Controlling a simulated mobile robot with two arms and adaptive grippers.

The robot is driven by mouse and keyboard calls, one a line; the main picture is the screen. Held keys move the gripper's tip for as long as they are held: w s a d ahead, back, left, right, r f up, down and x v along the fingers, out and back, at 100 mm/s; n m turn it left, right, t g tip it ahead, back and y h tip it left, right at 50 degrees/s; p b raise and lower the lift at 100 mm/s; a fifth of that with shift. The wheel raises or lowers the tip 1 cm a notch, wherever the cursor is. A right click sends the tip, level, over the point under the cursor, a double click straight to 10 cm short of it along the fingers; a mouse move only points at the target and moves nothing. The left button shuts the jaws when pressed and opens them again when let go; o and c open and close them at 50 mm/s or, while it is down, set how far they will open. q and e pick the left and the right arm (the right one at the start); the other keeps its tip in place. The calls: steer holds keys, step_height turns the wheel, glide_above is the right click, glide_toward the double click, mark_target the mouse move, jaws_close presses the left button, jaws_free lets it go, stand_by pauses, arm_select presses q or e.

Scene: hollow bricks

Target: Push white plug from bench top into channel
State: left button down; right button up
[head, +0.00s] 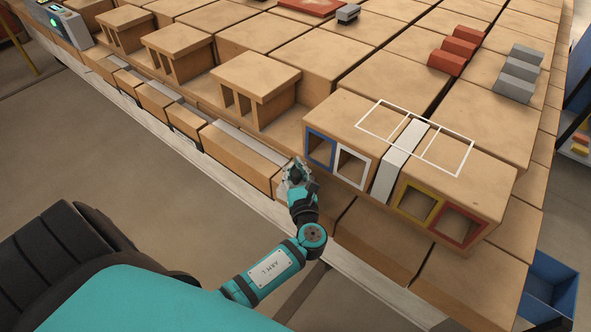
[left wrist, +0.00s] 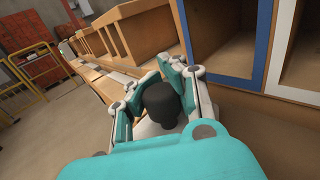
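I cannot make out a separate white plug in either view. A brown block (head: 350,125) has square channel openings in its front face. The white-framed channel (head: 352,166) lies right of the blue-framed channel (head: 320,149). In the left wrist view the blue frame (left wrist: 262,45) and white frame (left wrist: 283,42) show at the right. My left gripper (head: 294,170) is just left of and in front of the blue-framed channel, low near the front ledge. In the left wrist view its fingers (left wrist: 160,75) are around a dark rounded piece (left wrist: 160,103); I cannot tell whether this is held or is part of the gripper.
A yellow-framed opening (head: 417,203) and a red-framed opening (head: 458,223) lie further right, past a pale upright strip (head: 398,160). A white outline marks the block's top. Red bricks (head: 459,48) and grey bricks (head: 518,72) stand behind. A blue bin (head: 551,290) is at the right.

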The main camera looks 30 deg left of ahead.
arm_select(q)
steer(key=shift+f, duration=0.2)
steer(key=shift+f, duration=0.2)
steer(key=c, duration=1.3)
jaws_free()
steer(key=shift+f+b, duration=0.2)
steer(key=shift+b, duration=0.25)
steer(key=v, duration=0.8)
steer(key=b+v, duration=0.1)
steer(key=v, duration=0.8)
steer(key=shift+s+d+r, duration=0.1)
steer(key=shift+d+r, duration=0.15)
steer(key=shift+d, duration=0.05)
